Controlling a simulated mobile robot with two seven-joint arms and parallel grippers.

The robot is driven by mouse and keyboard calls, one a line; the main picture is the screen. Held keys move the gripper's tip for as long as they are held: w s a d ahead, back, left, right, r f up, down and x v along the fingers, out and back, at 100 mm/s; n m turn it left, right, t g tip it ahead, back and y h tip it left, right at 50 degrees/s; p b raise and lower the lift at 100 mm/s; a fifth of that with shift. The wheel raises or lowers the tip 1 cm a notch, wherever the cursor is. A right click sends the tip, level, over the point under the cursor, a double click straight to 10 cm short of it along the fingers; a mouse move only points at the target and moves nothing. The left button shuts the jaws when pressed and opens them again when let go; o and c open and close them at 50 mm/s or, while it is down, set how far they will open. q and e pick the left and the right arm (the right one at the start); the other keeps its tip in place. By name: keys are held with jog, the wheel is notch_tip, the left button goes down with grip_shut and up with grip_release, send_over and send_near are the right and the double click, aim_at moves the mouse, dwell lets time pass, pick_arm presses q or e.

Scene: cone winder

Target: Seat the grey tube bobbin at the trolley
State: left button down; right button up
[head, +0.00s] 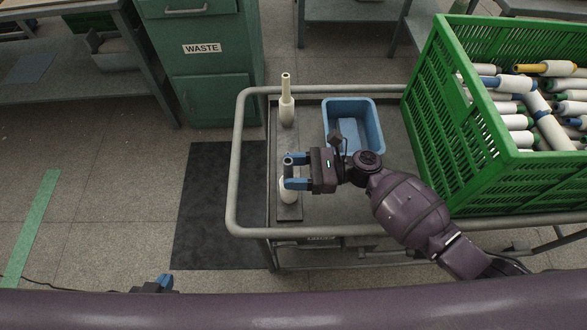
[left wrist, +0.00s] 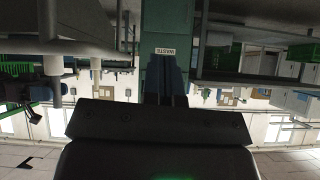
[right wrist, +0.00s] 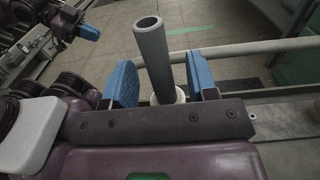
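The grey tube bobbin (right wrist: 151,50) stands upright between the two blue fingers of my right gripper (right wrist: 162,84). A gap shows between the tube and the right-hand finger in the right wrist view, so the gripper looks open around it. In the head view, my right gripper (head: 297,172) is over the front of the trolley's dark strip (head: 290,213), with the bobbin's white lower part (head: 288,193) below the fingers. Its foot is hidden. The trolley (head: 310,206) is in front of me. My left gripper (head: 163,283) is low left, off the trolley; its fingers look together and empty in the left wrist view (left wrist: 166,82).
A bobbin with a beige tube (head: 287,108) stands upright at the strip's far end. A blue bin (head: 374,110) sits behind my right wrist. A green crate (head: 470,165) full of bobbins fills the trolley's right side. The trolley's grey rail (head: 238,150) runs along its left edge.

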pick_arm(q)
jog(key=shift+d, duration=0.15)
jog(key=shift+w+r, duration=0.1)
jog(key=shift+w+r+t, duration=0.3)
jog(key=shift+w+r, duration=0.65)
pick_arm(e)
jog(key=d, duration=1.1)
jog(key=shift+a, duration=0.1)
